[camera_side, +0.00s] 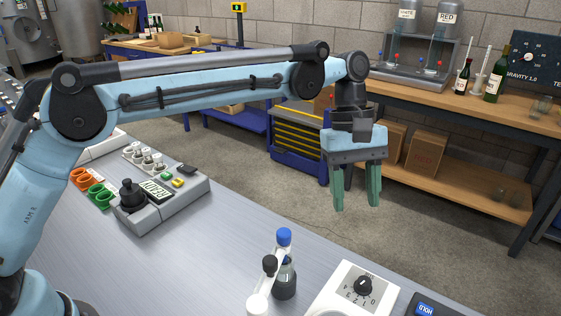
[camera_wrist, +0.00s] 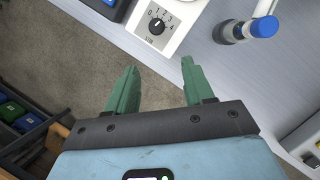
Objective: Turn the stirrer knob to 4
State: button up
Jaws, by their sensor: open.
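The stirrer is a white box with a black knob (camera_side: 364,285) at the bottom right of the side view. In the wrist view the knob (camera_wrist: 157,27) sits at the top centre, with a printed scale from 0 to 4 around it. The knob's mark is too small for me to tell which number it points to. My gripper (camera_side: 356,207) hangs in the air above and behind the stirrer, fingers pointing down, apart from the knob. In the wrist view my gripper (camera_wrist: 159,66) has its two green fingers spread and empty, below the knob.
A dark bottle with a blue cap (camera_side: 284,237) stands left of the stirrer, by a white holder. A dark blue device (camera_side: 426,306) is right of it. A grey control box (camera_side: 160,202) stands farther left. The bench between is clear.

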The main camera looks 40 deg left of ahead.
jog(key=s+a+r+m+t, duration=0.1)
jog(key=s+a+m+t, duration=0.1)
jog(key=a, duration=0.7)
jog(key=s+a+r+m+t+y, duration=0.1)
jog(key=s+a+r+m+t, duration=0.1)
jog(key=a, duration=0.8)
jog(key=shift+s+a+m+t, duration=0.15)
jog(key=shift+s+m+t, duration=0.45)
jog(key=shift+s+t, duration=1)
jog(key=shift+s+r+g, duration=0.1)
jog(key=shift+s+g, duration=0.05)
jog(key=shift+g, duration=0.25)
jog(key=n+g+y, duration=0.2)
jog(key=n+g, duration=0.2)
jog(key=n, duration=0.4)
send_over(365, 280)
notch_tip(365, 280, down, 5)
notch_tip(365, 280, down, 11)
jog(key=shift+r, duration=0.1)
